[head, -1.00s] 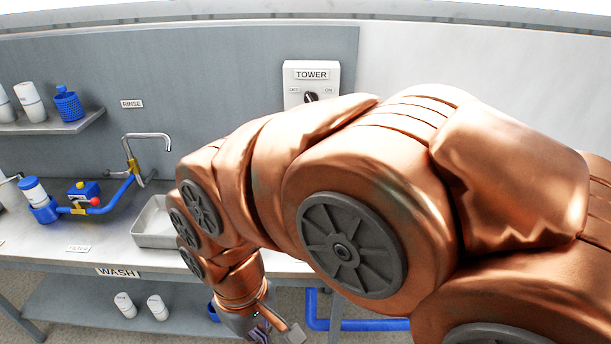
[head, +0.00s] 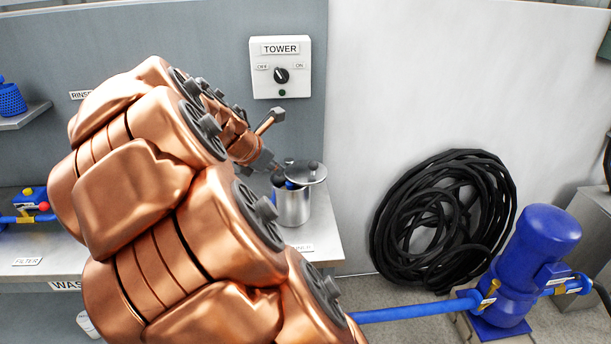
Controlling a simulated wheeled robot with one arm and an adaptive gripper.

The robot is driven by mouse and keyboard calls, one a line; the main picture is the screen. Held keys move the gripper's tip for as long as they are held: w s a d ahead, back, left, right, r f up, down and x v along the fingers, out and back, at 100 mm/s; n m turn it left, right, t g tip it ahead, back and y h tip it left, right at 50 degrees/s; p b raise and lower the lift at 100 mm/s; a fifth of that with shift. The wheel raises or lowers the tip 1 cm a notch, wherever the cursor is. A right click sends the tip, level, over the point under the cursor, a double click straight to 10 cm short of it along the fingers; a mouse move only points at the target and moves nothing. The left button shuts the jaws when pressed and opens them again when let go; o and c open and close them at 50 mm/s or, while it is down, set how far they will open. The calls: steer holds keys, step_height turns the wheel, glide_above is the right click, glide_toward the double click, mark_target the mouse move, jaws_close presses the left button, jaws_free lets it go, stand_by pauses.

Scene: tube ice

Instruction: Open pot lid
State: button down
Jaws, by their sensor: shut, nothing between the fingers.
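A shiny metal pot (head: 293,208) stands upright near the right end of the counter. Its round metal lid (head: 306,172) with a dark knob is at the top, shifted or tilted toward the right. Dark and blue shapes show at the left of the pot's mouth, below the lid; I cannot tell whether they are contents or fingertips. My gripper (head: 274,168) is shut and empty at the left edge of the lid. Its fingertips are small and partly hidden, so contact with the lid or pot is unclear.
A TOWER switch box (head: 281,68) is on the wall above the pot. A coiled black hose (head: 443,220) and a blue pump (head: 532,262) with a blue pipe (head: 415,311) stand right of the counter (head: 318,225). My arm hides much of the counter's left part.

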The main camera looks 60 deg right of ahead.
steer(key=w+d+n, duration=0.1)
steer(key=d+n, duration=0.1)
steer(key=d, duration=0.1)
steer(key=p, duration=0.2)
glide_toward(311, 169)
step_height(311, 169, down, 4)
steer(key=d, duration=0.1)
steer(key=d+p, duration=0.1)
steer(key=shift+d+f+h, duration=0.3)
steer(key=shift+d+h, duration=0.1)
steer(key=shift+d+f, duration=0.15)
steer(key=shift+d, duration=0.55)
